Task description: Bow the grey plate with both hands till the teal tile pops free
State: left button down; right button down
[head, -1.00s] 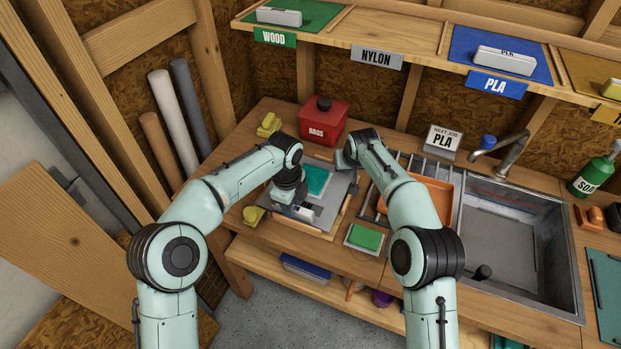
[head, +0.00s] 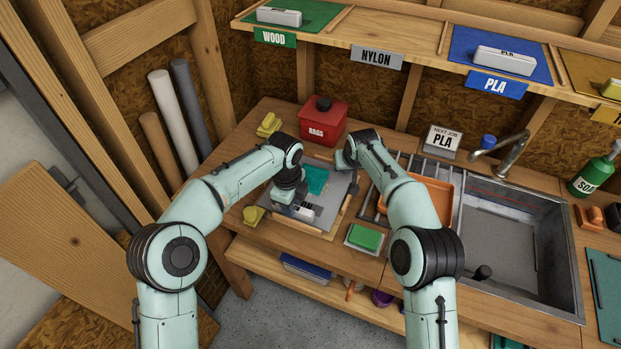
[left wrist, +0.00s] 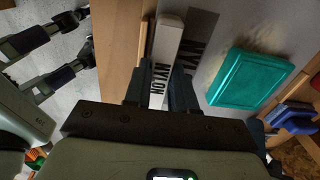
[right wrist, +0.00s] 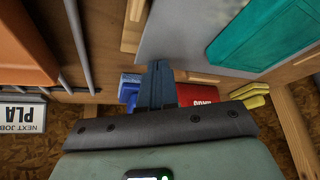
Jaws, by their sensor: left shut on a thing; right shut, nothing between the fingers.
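The grey plate (head: 326,208) lies flat on the workbench in the head view, with the teal tile (head: 316,180) on it, partly behind my left arm. My left gripper (left wrist: 158,82) is shut on a pale bar marked NYLON (left wrist: 166,45) at the plate's near side. The tile also shows in the left wrist view (left wrist: 248,78), apart from the fingers; I cannot tell whether it is loose. My right gripper (right wrist: 157,72) is shut and empty near the plate's far right corner. The plate (right wrist: 185,35) and tile (right wrist: 262,35) also show in the right wrist view.
A red rags box (head: 323,121) stands behind the plate. Yellow pieces (head: 268,125) sit to its left. An orange tray (head: 432,197) on a rack and a sink (head: 512,240) are to the right. A green pad (head: 365,238) lies in front.

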pick_arm(q)
jog(key=shift+f, duration=0.1)
pick_arm(e)
notch_tip(320, 180, up, 8)
dwell(0.8)
pick_arm(q)
jog(key=c, duration=0.8)
grip_release()
jog(key=shift+c, duration=0.2)
pick_arm(e)
jog(key=shift+f, duration=0.1)
pick_arm(q)
notch_tip(320, 180, up, 12)
jog(key=shift+s+a, duration=0.15)
jog(key=shift+s, duration=0.1)
